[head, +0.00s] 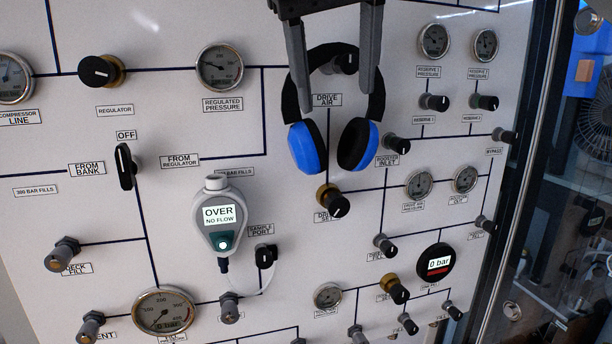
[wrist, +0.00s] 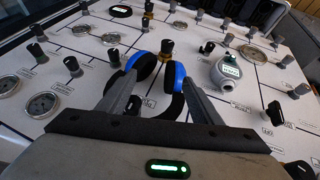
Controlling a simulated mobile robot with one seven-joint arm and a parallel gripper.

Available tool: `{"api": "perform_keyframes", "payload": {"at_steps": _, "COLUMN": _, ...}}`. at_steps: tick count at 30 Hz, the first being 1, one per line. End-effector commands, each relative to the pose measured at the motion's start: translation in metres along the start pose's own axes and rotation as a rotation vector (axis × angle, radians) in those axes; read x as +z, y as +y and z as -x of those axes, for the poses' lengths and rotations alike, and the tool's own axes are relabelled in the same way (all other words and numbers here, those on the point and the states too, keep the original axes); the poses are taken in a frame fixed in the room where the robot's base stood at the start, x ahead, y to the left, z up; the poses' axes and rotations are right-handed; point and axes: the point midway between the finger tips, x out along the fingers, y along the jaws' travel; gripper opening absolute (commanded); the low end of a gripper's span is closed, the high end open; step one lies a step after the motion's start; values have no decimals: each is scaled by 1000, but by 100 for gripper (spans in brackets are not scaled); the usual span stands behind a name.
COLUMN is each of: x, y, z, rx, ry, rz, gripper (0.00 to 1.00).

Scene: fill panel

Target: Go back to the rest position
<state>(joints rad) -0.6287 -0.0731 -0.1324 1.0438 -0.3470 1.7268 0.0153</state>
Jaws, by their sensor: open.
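My gripper (head: 332,68) is open at the top middle of the head view. Its two grey fingers hang down in front of the panel (head: 330,240). In the wrist view my gripper (wrist: 158,100) shows its fingers spread apart. A black headset with blue ear cups (head: 309,148) hangs on the panel around the drive air knob, just beyond the fingers. It also shows between and beyond the fingers in the wrist view, with a blue cup (wrist: 141,66) near the left finger. I cannot tell whether the fingers touch the headset. Nothing is seen held between the fingertips.
A handheld meter (head: 220,217) reading "OVER NO FLOW" hangs on the panel, with a tube to the sample port knob (head: 265,255). Several gauges, knobs and valves stick out around it. A dark frame edge (head: 525,150) bounds the panel's right side.

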Motion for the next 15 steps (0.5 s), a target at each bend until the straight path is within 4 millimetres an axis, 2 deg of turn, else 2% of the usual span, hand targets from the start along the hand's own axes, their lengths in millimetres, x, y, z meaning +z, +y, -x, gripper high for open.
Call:
{"api": "perform_keyframes", "payload": {"at_steps": 1, "x": 17, "y": 10, "z": -16, "rx": -10, "ry": -9, "rz": -18, "gripper": 59}}
{"api": "perform_keyframes", "payload": {"at_steps": 3, "x": 41, "y": 16, "z": -40, "rx": -29, "ry": -13, "rz": -40, "gripper": 59}}
{"api": "perform_keyframes", "payload": {"at_steps": 7, "x": 93, "y": 18, "z": -87, "rx": -63, "ry": -19, "rz": -96, "gripper": 59}}
{"api": "perform_keyframes", "payload": {"at_steps": 15, "x": 219, "y": -6, "z": -184, "rx": -106, "ry": -21, "rz": -266, "gripper": 59}}
